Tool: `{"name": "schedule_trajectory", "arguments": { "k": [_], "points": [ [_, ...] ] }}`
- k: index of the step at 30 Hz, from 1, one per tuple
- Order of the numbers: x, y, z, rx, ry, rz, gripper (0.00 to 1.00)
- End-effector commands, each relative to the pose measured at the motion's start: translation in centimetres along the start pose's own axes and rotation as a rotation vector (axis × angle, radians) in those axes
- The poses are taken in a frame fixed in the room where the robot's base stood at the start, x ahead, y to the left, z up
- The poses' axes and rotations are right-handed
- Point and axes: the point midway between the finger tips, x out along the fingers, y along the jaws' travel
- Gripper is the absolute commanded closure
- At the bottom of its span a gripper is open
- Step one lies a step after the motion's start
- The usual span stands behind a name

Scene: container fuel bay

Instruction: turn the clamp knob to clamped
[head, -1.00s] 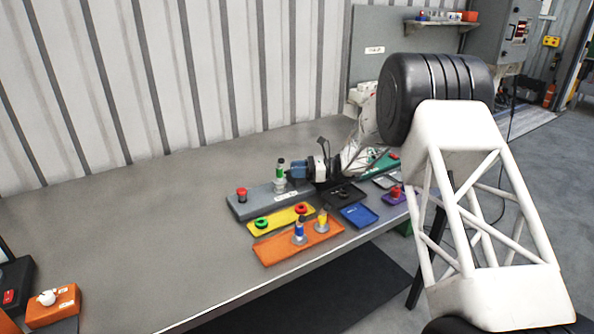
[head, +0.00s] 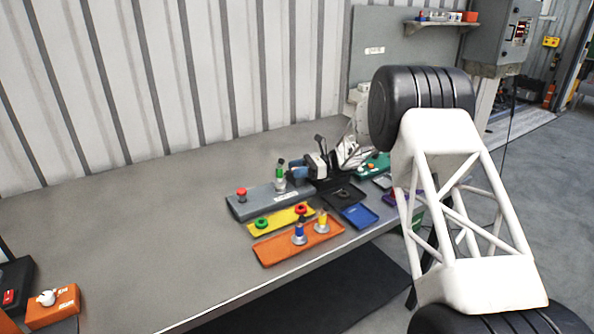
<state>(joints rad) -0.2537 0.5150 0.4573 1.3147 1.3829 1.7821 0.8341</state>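A white knob (head: 47,298) sits on an orange box (head: 66,301) with small white labels at the lower left; it is the only turning knob I can make out, but I cannot read the labels or its position. My gripper (head: 294,168) is far from it, low over the back of the bench.
A red button (head: 242,194) stands on the grey tray. A yellow tray (head: 283,219) and an orange tray (head: 276,253) with blue and yellow posts lie in front. A blue tray (head: 359,216) lies to the right.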

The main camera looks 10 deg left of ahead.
Motion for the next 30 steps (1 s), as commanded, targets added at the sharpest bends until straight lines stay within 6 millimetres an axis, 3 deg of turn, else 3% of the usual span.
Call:
{"name": "schedule_trajectory", "arguments": {
  "k": [3,14,20,26,30],
  "points": [
    [0.0,0.0,0.0,0.0,0.0,-0.001,0.44],
    [-0.1,0.0,0.1,0.0,0.0,-0.001,0.44],
    [-0.1,0.0,1.3,-0.001,0.0,-0.001,0.44],
    [0.0,0.0,3.7,-0.002,0.0,-0.001,0.44],
    [0.1,1.7,3.7,0.002,0.0,-0.001,0.44]
  ]
}}
